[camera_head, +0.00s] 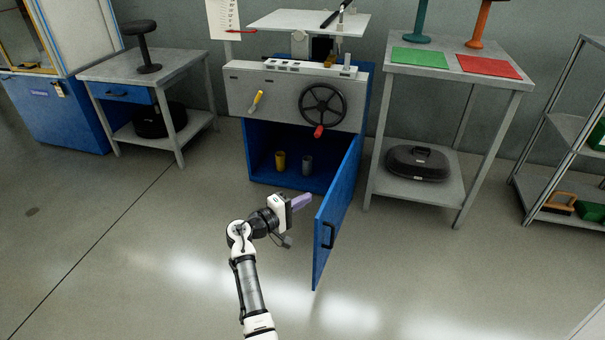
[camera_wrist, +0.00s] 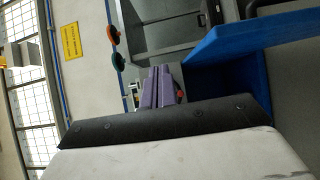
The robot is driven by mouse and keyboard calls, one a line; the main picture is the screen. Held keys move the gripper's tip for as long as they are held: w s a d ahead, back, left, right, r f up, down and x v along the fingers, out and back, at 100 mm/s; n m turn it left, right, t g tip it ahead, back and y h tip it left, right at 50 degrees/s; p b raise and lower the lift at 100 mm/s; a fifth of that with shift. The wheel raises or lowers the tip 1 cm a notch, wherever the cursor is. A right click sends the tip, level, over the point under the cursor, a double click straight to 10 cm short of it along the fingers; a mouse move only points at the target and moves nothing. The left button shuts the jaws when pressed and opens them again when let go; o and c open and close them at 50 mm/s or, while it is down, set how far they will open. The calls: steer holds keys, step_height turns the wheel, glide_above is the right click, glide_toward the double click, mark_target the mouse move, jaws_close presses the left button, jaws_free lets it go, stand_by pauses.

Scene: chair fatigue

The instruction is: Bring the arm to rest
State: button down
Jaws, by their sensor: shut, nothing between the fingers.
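My gripper (camera_head: 301,201) has purple fingers and shows near the middle of the head view, in front of the open blue cabinet. Its fingers are shut together and empty, and they point right toward the blue cabinet door (camera_head: 336,210). My arm reaches up from the bottom of the picture, bent at the elbow, above the grey floor. In the wrist view, the purple fingers (camera_wrist: 158,88) lie side by side, with the blue door (camera_wrist: 255,35) to their right. I cannot tell how wide the gap between fingers and door is.
The cabinet (camera_head: 296,95) has a black handwheel (camera_head: 323,105) and two small cylinders inside, one yellow (camera_head: 280,161) and one grey (camera_head: 307,165). A table (camera_head: 165,68) stands left; a table with green and red mats (camera_head: 500,82) stands right. Floor at left is clear.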

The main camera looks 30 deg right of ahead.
step_height(320, 180, up, 10)
steer(key=p, duration=0.1)
steer(key=shift+f, duration=0.25)
